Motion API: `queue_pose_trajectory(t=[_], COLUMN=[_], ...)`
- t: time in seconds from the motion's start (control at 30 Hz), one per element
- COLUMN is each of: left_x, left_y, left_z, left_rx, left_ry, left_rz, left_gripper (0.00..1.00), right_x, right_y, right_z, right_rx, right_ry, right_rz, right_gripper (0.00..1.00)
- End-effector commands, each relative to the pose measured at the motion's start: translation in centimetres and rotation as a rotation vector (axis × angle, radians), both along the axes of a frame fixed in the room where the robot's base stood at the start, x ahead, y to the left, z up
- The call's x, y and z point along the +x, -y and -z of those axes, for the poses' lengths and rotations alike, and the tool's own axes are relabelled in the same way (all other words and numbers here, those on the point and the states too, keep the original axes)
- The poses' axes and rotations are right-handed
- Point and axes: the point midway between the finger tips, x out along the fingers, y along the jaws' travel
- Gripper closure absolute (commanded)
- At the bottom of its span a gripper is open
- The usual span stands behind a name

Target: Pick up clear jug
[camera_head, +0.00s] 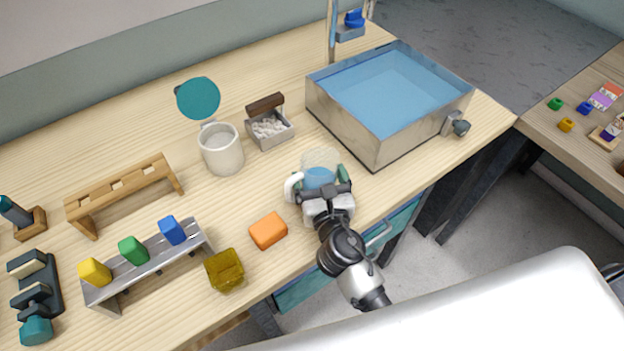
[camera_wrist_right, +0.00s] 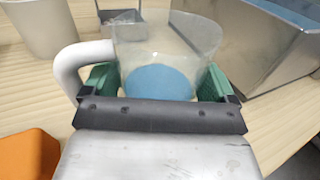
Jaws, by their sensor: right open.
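The clear jug (camera_head: 320,160) stands on the wooden table in front of the metal basin. It is see-through, has a white handle on its left and shows blue at its bottom. In the right wrist view the jug (camera_wrist_right: 168,50) is between the two green fingers. My right gripper (camera_head: 320,179) is open, with one finger on each side of the jug. I cannot tell whether the fingers touch its wall. My left gripper is not in view.
A metal basin of blue water (camera_head: 345,125) stands behind and right of the jug. An orange block (camera_head: 268,230) lies front left, a white mug (camera_head: 221,150) back left. A small tray of white pieces (camera_head: 270,130) is behind. The table's front edge is close.

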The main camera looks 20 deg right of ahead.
Motion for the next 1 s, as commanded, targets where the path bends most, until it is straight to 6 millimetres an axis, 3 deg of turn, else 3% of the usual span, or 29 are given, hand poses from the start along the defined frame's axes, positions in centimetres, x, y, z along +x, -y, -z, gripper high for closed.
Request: queue_pose_trajectory(t=[0.07,0.33,0.63,1.0], left_x=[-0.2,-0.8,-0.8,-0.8], left_y=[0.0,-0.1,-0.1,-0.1], left_z=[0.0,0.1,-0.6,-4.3], left_rx=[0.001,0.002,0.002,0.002], left_ry=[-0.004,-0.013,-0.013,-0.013], left_rz=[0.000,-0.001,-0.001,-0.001], left_gripper=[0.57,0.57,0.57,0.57], right_x=[0.0,0.0,0.0,0.0], right_y=[0.0,0.0,0.0,0.0], right_z=[0.0,-0.1,-1.1,-8.3], right_rx=[0.000,0.000,-0.002,-0.001], right_ry=[0.000,0.002,0.004,0.006], right_rz=[0.000,0.000,0.000,-0.002], right_gripper=[0.16,0.55,0.55,0.55])
